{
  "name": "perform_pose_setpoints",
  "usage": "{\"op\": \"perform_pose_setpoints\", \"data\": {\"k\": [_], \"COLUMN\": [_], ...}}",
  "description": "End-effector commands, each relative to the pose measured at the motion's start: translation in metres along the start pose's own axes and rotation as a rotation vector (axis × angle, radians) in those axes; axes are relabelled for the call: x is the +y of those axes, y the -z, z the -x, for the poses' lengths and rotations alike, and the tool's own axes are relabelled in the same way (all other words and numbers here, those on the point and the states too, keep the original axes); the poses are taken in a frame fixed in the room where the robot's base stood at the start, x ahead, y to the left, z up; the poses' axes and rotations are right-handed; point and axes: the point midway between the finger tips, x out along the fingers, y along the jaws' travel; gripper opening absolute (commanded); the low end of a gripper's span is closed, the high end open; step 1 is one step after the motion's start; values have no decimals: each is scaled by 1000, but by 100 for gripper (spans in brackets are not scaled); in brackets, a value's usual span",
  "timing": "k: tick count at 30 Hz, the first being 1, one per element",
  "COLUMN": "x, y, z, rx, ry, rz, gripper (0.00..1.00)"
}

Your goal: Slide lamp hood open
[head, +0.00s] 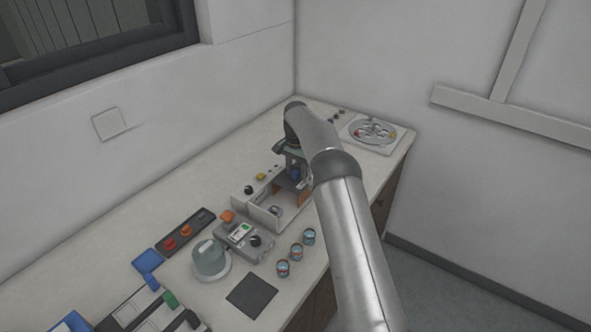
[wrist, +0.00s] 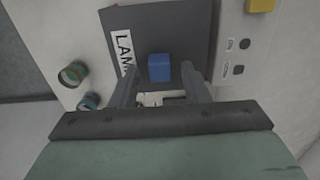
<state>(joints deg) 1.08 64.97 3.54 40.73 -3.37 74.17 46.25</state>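The lamp hood (wrist: 185,30) is a dark grey plate with a white label, partly hidden, reading "LAM". A blue block (wrist: 159,67) stands on it like a handle. In the head view the hood (head: 284,185) sits over an open, white-walled housing with orange inside, partly covered by my arm. My gripper (wrist: 159,76) is open, its two grey fingers apart on the left and right of the blue block. Gaps show between block and fingers, so it is not gripped. In the head view my gripper (head: 294,163) is above the hood, its fingers hard to make out.
The white housing (head: 265,217) has a yellow button (head: 261,176) and a black knob on its left. Several small cups (head: 296,252) stand in front. A round tray (head: 371,132) lies at the back right.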

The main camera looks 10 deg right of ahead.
Motion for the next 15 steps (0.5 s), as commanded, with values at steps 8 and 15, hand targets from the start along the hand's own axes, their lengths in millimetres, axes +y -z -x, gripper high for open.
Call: {"op": "perform_pose_setpoints", "data": {"k": [8, 15], "x": [-1, -1], "y": [0, 1], "z": [19, 76], "rx": [1, 4], "ry": [2, 4], "rz": [0, -1], "gripper": [42, 42]}}
